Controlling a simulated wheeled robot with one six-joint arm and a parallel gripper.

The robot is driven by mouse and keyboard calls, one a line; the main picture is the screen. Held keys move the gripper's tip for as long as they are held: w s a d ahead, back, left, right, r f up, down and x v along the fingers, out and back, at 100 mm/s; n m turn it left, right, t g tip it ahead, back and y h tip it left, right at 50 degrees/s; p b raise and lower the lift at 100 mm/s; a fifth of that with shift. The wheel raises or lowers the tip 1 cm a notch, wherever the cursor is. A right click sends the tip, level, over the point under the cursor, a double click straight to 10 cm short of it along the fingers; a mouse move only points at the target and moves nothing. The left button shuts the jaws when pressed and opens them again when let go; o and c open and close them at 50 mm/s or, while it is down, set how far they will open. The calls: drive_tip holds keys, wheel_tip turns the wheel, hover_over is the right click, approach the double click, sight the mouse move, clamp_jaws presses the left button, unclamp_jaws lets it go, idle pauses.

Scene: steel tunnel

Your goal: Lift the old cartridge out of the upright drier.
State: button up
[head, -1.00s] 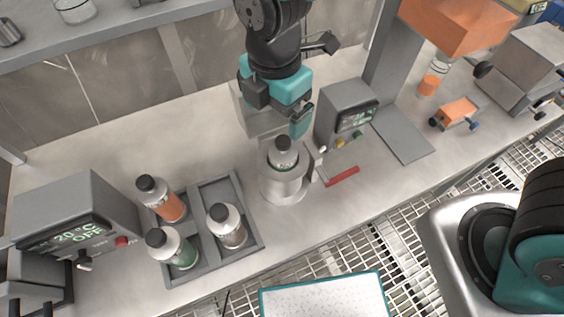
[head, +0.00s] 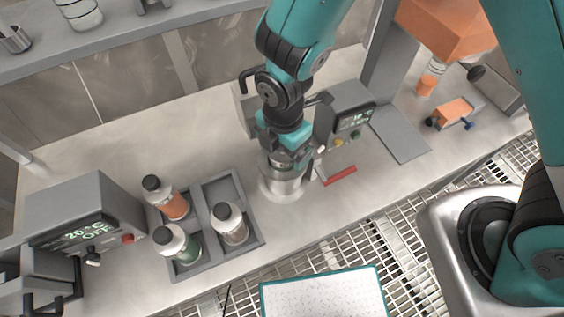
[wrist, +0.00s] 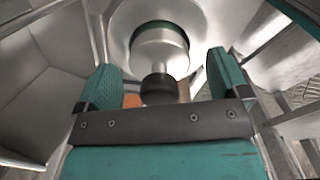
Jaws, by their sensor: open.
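The upright drier (head: 284,190) is a pale metal cylinder standing on the bench in the head view. My gripper (head: 286,155) is directly above its mouth, pointing down, and hides the cartridge there. In the wrist view the old cartridge (wrist: 160,50) shows a silver body and a black cap (wrist: 158,88), with the drier's round wall (wrist: 200,18) around it. My gripper's two teal fingers (wrist: 164,65) are open, one on each side of the cartridge, with gaps visible on both sides. Whether the fingertips reach below the cap cannot be told exactly.
A grey tray (head: 222,188) left of the drier holds three capped cartridges and has an empty compartment at its upper right. A display box (head: 345,122) stands close behind right of the drier, with a red bar (head: 338,177) in front. A heater box (head: 85,215) is far left.

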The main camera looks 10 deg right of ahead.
drive_tip(key=shift+c, duration=0.4)
drive_tip(key=c, duration=1.5)
drive_tip(key=shift+r, duration=0.1)
